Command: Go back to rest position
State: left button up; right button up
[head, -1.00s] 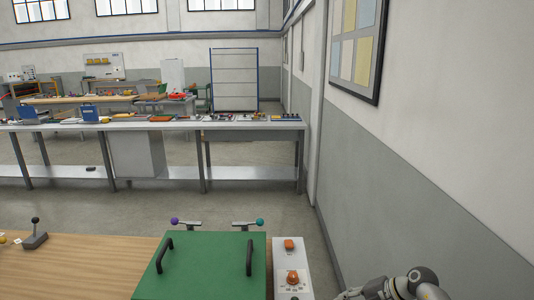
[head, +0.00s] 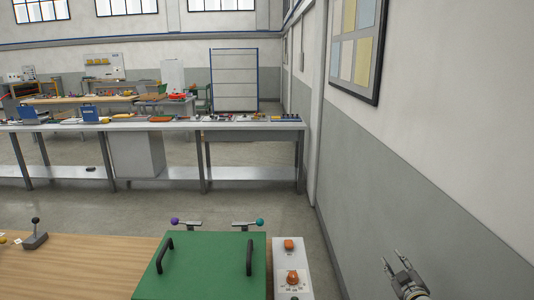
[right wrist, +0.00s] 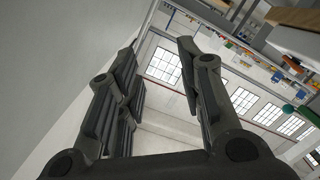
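My right gripper (head: 391,265) is at the lower right of the head view, beside the wall and right of the white control panel. It points up and its fingers are apart. In the right wrist view the two fingers (right wrist: 158,65) are spread with nothing between them. My left gripper is not in view.
A green box or lid (head: 205,268) with two black handles sits on the wooden table (head: 85,262). Beside it is a white panel (head: 291,262) with orange knobs. A small lever (head: 36,236) stands at the left. The grey wall (head: 420,190) is close on the right.

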jog(key=s+d+f+m+g+h, duration=0.2)
jog(key=d+f+m+g+h, duration=0.15)
jog(key=f+m, duration=0.2)
jog(key=s+a+f+g+y, duration=0.1)
jog(key=s+a+f+g, duration=0.25)
jog(key=s+f, duration=0.9)
jog(key=s+a+f+g+y, duration=0.2)
jog(key=s+a+f, duration=0.3)
jog(key=s+f, duration=0.75)
jog(key=s+a+f+g+b, duration=0.1)
jog(key=s+a+f, duration=0.3)
jog(key=s, duration=0.9)
jog(key=s+a+f+g+y+b, duration=0.1)
jog(key=s+a+f+g, duration=0.2)
jog(key=s+f, duration=0.7)
jog(key=s+a+f+g+b, duration=0.1)
jog(key=s+a+f+g, duration=0.2)
jog(key=s, duration=1.4)
notch_tip(320, 180, down, 4)
jog(key=shift+s+a+f+n, duration=0.1)
jog(key=shift+s+a+n, duration=0.3)
jog(key=shift+a, duration=0.65)
